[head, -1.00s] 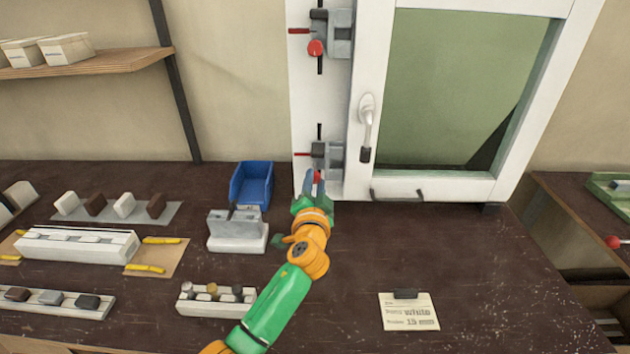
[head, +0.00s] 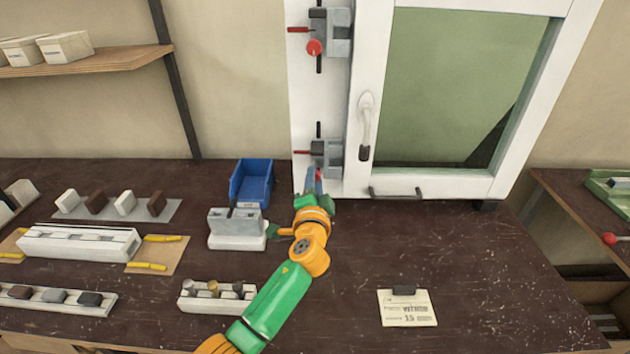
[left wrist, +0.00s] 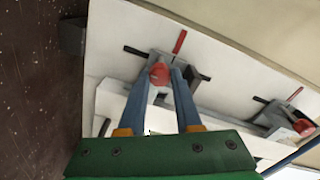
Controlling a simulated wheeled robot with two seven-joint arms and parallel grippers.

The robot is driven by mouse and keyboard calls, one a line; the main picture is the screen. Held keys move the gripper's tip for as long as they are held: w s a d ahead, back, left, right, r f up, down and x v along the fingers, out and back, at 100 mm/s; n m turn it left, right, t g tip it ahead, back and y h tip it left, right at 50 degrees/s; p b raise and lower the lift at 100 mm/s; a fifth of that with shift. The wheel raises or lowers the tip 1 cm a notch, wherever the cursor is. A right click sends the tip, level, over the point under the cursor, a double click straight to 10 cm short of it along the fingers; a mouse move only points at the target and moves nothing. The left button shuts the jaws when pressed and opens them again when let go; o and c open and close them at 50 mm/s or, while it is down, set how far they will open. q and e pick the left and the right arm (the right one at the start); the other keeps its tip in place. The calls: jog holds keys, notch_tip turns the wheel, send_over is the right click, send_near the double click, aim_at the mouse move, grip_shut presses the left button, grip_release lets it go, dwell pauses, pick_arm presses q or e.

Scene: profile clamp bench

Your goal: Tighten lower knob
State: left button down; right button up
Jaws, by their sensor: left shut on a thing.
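The lower clamp (head: 330,158) is a grey block on the white frame's left upright. Its red lower knob (head: 318,174) is mostly covered by my left gripper (head: 313,181) in the head view. In the left wrist view, the lower knob (left wrist: 160,74) sits between the tips of the two blue-grey fingers (left wrist: 162,80), which are shut on it. A black bar and a red bar stick out of this clamp. The upper clamp (head: 338,32) with its red knob (head: 314,47) is higher on the same upright. My right gripper is not in view.
A blue bin (head: 251,182) and a grey-white block fixture (head: 237,229) stand left of my left gripper. A window sash with a white handle (head: 366,122) is right of the clamps. A paper card (head: 407,309) lies at front right; the bench around it is clear.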

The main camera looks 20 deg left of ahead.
pick_arm(q)
jog(key=c, duration=0.9)
grip_release()
jog(key=o, duration=0.3)
jog(key=shift+w+a, duration=0.1)
jog(key=shift+a, duration=0.05)
jog(key=v, duration=0.7)
